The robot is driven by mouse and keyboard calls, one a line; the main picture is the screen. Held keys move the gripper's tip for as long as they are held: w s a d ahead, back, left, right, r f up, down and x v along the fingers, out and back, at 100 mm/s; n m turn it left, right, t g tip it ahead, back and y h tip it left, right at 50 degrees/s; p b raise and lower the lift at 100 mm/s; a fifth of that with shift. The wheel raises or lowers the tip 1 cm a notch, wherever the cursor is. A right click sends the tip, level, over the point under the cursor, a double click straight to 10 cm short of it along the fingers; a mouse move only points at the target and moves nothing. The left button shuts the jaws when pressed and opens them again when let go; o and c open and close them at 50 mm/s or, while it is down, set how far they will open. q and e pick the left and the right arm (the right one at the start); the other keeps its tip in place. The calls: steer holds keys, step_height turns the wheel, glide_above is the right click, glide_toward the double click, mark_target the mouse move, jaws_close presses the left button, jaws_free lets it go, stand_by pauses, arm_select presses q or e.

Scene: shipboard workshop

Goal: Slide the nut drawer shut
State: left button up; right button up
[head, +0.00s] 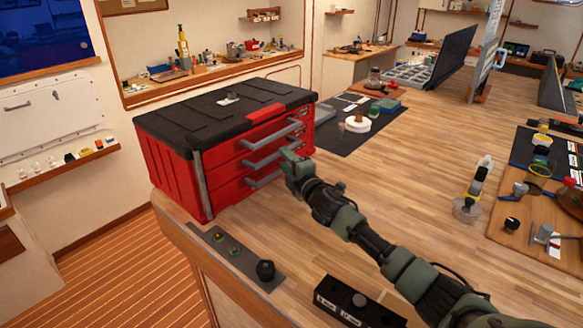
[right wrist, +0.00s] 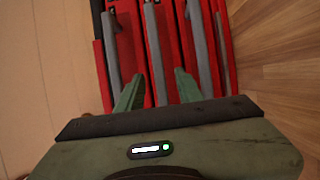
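The red tool chest (head: 178,178) with a black lid stands on the left of the wooden bench. Its front has several red drawers with long grey bar handles, among them a top handle (head: 272,134) and a middle handle (head: 270,153). I cannot tell which one is the nut drawer, or how far any drawer stands out. My right gripper (head: 290,156) is at the drawer front, by the handles. In the right wrist view its green fingers (right wrist: 158,88) are apart, with a grey handle (right wrist: 154,50) running between them; contact is unclear. My left gripper is not in view.
A grey strip with small knobs (head: 232,251) and a black block (head: 350,303) lie near the bench's front edge. A dark mat (head: 340,134) with a white roll (head: 358,125) lies behind the chest. The bench middle is clear. Tools lie at the right.

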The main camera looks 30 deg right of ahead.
steer(key=s+b, duration=0.1)
steer(key=s, duration=0.5)
steer(key=shift+s, duration=0.3)
